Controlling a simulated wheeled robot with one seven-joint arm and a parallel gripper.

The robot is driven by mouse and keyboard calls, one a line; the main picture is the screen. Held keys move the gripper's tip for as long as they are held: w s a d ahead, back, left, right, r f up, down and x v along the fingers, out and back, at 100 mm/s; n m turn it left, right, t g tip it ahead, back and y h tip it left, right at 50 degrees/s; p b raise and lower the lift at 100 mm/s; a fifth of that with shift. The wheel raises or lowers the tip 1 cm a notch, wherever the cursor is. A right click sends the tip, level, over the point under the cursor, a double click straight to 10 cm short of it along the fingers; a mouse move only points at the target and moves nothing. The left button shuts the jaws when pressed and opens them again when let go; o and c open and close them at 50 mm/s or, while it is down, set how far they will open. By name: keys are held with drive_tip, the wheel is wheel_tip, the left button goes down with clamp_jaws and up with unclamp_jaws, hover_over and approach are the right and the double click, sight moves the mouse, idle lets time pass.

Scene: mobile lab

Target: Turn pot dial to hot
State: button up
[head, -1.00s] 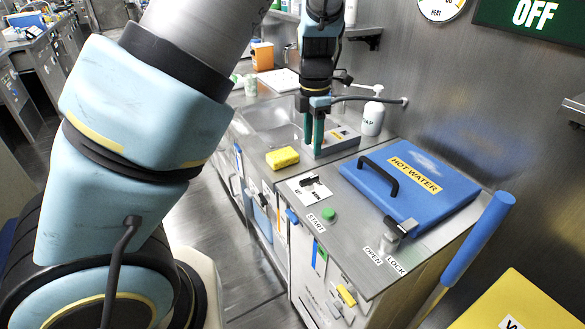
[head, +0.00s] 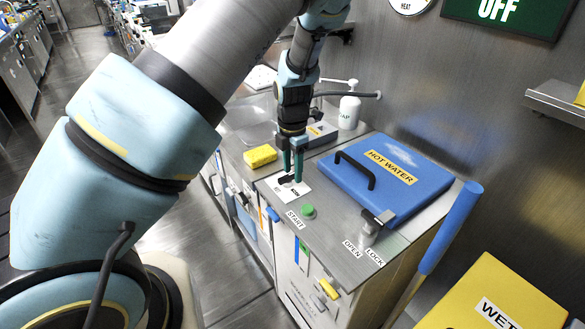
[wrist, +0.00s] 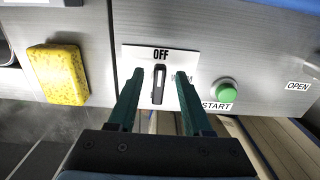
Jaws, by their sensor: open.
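The dial is a dark, narrow knob (wrist: 159,84) on a white label plate (wrist: 131,54) on the metal counter. In the wrist view it points up at the word OFF. Another word on the plate's right is partly hidden by a finger. My gripper (wrist: 156,80) is open, with its green fingers on either side of the knob and a gap on both sides. In the head view my gripper (head: 292,178) is over the plate (head: 277,197), and its fingertips are close to the knob. Contact cannot be told.
A yellow sponge (head: 260,156) lies left of the plate. A green START button (head: 308,211) is to its right. A blue HOT WATER lid (head: 400,170) with a black handle and an OPEN/LOCK latch (head: 372,224) stand farther right. A wall sign (head: 500,12) reads OFF.

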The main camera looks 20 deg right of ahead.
drive_tip(key=shift+f, duration=0.1)
drive_tip(key=shift+c, duration=0.2)
clamp_jaws()
idle(0.4)
